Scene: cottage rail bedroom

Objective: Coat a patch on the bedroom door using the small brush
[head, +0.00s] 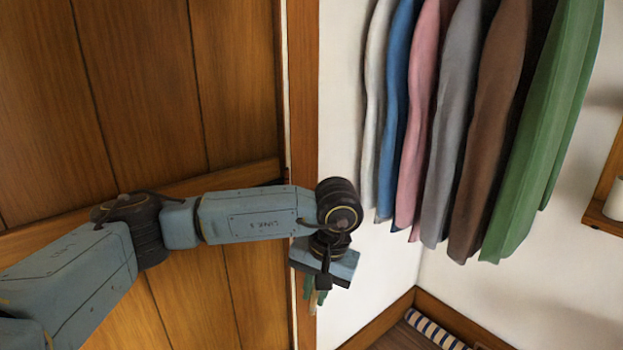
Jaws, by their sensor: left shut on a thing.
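The bedroom door (140,90) is brown wood with vertical planks and a cross rail, and fills the left of the head view. No coated patch can be made out on its visible part. My left gripper (318,290) is at the door's right edge, in front of the frame, pointing down and away from me. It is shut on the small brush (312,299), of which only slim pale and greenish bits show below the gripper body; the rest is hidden. I cannot tell whether the brush touches anything. My right gripper is not in view.
Several hanging garments (430,120), white to green, are right of the door frame (304,100). A wooden shelf (599,215) with a white cylinder (615,200) is at the right edge. A striped roll (435,331) lies on the floor. White wall between is clear.

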